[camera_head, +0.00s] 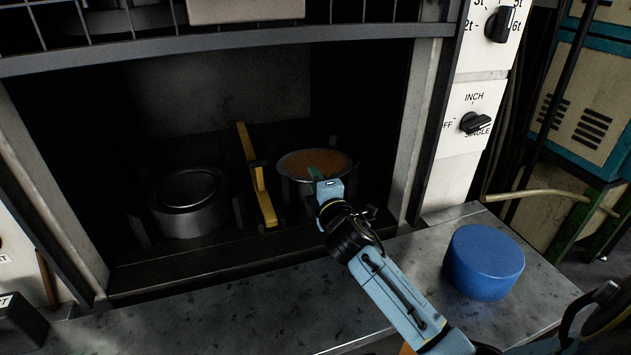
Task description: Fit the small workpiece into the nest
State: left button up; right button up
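A round holder (297,187) stands inside the press opening on the right, with an orange-brown round face (335,161) within its rim. I cannot tell whether that face is the small workpiece or the nest's floor. My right gripper (322,180) reaches over the front of this holder, and its fingers are partly hidden by its own body. I cannot see whether the fingers are open or shut. A grey metal ring-shaped pot or nest (190,215) stands at the left in the opening.
A blue round block (484,262) sits on the grey ledge (240,320) at the right. The press frame walls the opening on both sides; the ledge's left and middle are clear.

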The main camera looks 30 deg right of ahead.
pick_arm(q)
jog(key=shift+d+r+p, duration=0.5)
jog(key=shift+d, duration=0.15)
pick_arm(e)
jog(key=v, duration=1.2)
jog(key=shift+r, duration=0.35)
